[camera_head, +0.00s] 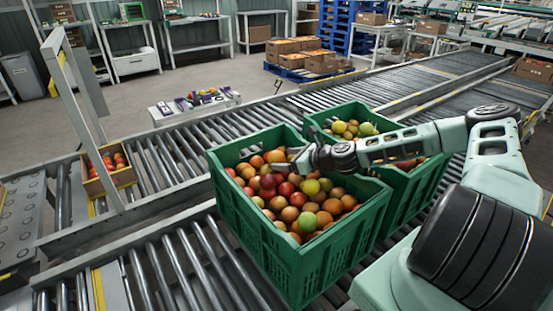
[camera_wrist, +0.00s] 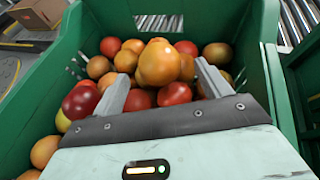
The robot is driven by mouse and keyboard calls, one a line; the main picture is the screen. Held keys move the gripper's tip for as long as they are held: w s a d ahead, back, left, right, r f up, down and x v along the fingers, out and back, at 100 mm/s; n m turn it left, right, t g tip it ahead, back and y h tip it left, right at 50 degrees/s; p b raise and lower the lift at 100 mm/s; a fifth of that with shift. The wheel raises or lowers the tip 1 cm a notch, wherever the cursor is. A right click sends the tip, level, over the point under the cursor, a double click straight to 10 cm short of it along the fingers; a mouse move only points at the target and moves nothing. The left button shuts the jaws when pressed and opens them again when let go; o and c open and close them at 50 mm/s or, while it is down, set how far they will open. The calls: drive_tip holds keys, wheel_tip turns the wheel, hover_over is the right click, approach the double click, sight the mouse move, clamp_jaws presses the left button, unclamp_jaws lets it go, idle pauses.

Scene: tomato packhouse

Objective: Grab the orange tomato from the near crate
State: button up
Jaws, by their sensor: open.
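The near green crate (camera_head: 300,262) stands on the roller conveyor, filled with red, orange, yellow and green tomatoes. My gripper (camera_head: 287,168) reaches into its top over the tomatoes. In the wrist view my gripper (camera_wrist: 163,82) is open, with its two fingers apart. An orange tomato (camera_wrist: 158,64) lies between and just beyond the fingertips, on top of other tomatoes. I cannot tell whether the fingers touch it. Red tomatoes (camera_wrist: 174,93) lie lower between the fingers. In the head view my gripper hides part of the tomatoes.
A second green crate (camera_head: 408,195) with tomatoes stands right behind the near one, under my arm. The near crate's walls (camera_wrist: 262,60) rise around my gripper. A small box of tomatoes (camera_head: 122,178) sits on the left by a metal frame (camera_head: 88,120).

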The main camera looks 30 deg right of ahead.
sight(283, 158)
drive_tip(key=x, duration=0.4)
drive_tip(key=shift+w+a, duration=0.15)
drive_tip(key=shift+w, duration=0.05)
drive_tip(key=shift+c, duration=0.3)
drive_tip(key=c, duration=0.8)
